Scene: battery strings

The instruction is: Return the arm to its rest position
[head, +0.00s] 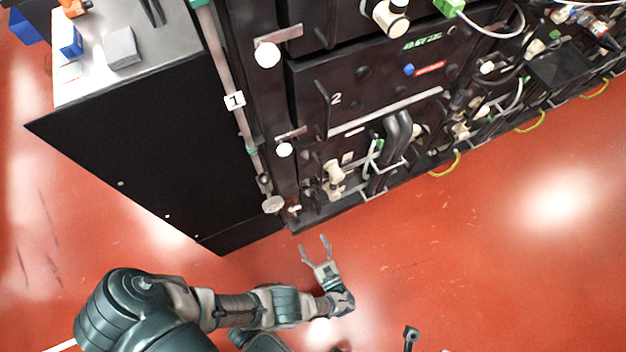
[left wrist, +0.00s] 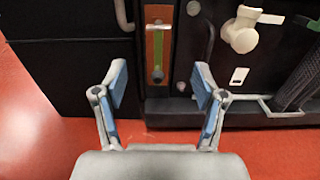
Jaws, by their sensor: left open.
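My left arm comes in from the lower left in the head view. Its left gripper (head: 316,250) is open and empty over the red floor, just in front of the black battery rack's lower edge. In the left wrist view the same gripper (left wrist: 158,95) shows two spread fingers with blue pads and nothing between them. Beyond the fingers stands the rack's front, with an orange and green strip (left wrist: 158,50) and a cream valve-like knob (left wrist: 242,30). My right gripper is not in view.
The black battery rack (head: 312,90) with hoses and fittings fills the upper middle and right. A black cabinet (head: 150,140) with a grey top stands at left, holding a grey block (head: 122,46) and a blue box (head: 69,40). The red floor (head: 480,250) at lower right is open.

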